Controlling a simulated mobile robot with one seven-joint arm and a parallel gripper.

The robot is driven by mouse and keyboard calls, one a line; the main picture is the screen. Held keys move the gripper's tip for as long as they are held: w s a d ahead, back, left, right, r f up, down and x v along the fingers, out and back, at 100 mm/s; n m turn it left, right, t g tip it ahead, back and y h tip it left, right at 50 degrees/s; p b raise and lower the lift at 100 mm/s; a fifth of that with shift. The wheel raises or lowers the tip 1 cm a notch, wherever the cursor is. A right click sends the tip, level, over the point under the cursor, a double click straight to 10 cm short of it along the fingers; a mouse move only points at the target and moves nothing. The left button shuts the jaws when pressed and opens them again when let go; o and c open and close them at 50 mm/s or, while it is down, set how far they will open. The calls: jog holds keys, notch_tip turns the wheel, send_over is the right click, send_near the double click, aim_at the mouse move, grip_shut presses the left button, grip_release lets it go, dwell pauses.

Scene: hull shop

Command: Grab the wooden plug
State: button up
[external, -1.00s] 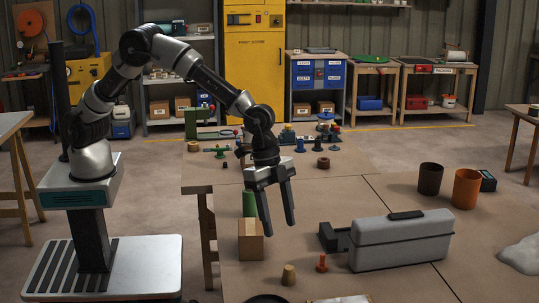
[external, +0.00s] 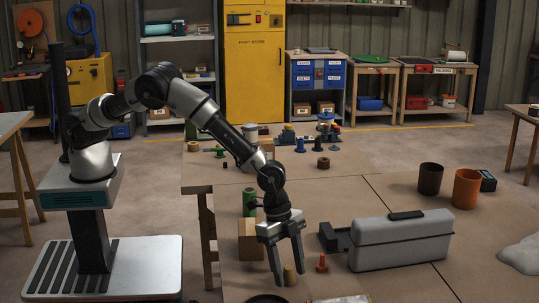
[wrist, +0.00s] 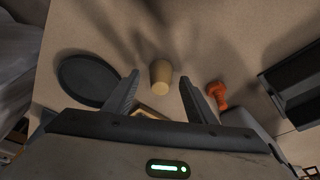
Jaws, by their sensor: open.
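The wooden plug (external: 290,274) is a small tan tapered piece standing on the workbench. In the external view it shows between the fingers of my gripper (external: 292,282), partly covered by them. In the wrist view the plug (wrist: 161,76) lies centred ahead, in line with the gap between my two open fingers (wrist: 158,92). The jaws are open, with a gap on both sides of the plug. I cannot see any contact.
A dark round dish (wrist: 88,80) lies to the left in the wrist view. A cardboard block (external: 248,240), a green cylinder (external: 249,202) and a grey case (external: 402,241) stand nearby on the bench (external: 345,205).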

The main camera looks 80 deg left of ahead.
jog(key=c, duration=1.1)
